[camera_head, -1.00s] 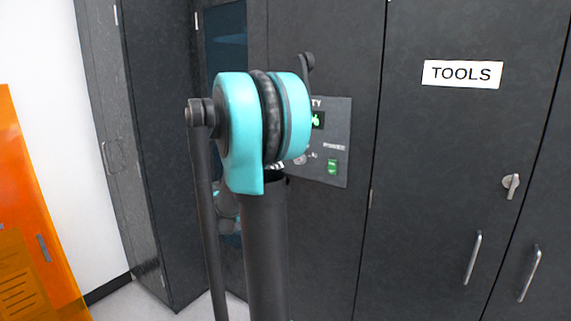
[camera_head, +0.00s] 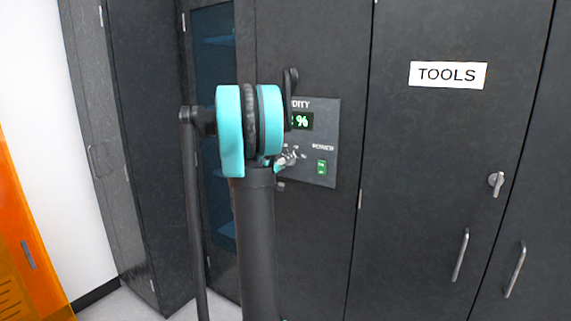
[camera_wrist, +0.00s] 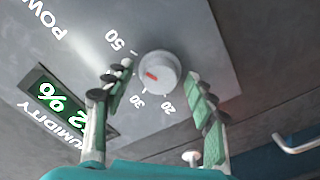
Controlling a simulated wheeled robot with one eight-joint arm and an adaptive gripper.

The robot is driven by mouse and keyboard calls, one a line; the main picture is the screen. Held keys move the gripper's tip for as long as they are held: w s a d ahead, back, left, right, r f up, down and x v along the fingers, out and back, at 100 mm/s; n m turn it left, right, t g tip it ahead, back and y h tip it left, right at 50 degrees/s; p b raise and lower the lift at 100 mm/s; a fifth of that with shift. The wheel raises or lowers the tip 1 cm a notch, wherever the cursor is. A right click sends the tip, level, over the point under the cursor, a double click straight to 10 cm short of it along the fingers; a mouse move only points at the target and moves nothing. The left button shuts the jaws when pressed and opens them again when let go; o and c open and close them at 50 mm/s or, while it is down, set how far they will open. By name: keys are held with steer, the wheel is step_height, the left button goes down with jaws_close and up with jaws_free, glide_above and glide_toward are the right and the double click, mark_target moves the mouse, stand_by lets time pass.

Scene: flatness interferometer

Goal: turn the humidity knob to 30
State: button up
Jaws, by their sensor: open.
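The humidity knob (camera_wrist: 158,72) is a round grey dial with a red mark, on a grey panel (camera_wrist: 205,30) in the wrist view. Printed numbers 20, 30 and 50 stand around it. The red mark does not point at the 30 label. My gripper (camera_wrist: 162,75) is open, with one finger on each side of the knob. I cannot tell whether a finger touches it. In the head view my arm hides part of the panel (camera_head: 325,150). The green display (camera_head: 302,121) is partly hidden there; in the wrist view it shows digits ending in "2 %" (camera_wrist: 62,103).
A green power switch (camera_head: 321,167) sits on the panel right of the knob. Right of it is a dark cabinet labelled TOOLS (camera_head: 447,75) with handles and a key lock (camera_head: 496,183). An orange translucent panel (camera_head: 20,240) stands at the far left.

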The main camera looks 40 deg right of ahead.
steer(key=shift+d, duration=0.1)
steer(key=shift+c, duration=0.6)
steer(key=c, duration=1)
steer(key=shift+n, duration=0.4)
steer(key=n, duration=1.6)
steer(key=shift+w+n, duration=0.1)
steer(key=shift+n, duration=0.6)
steer(key=shift+r, duration=0.1)
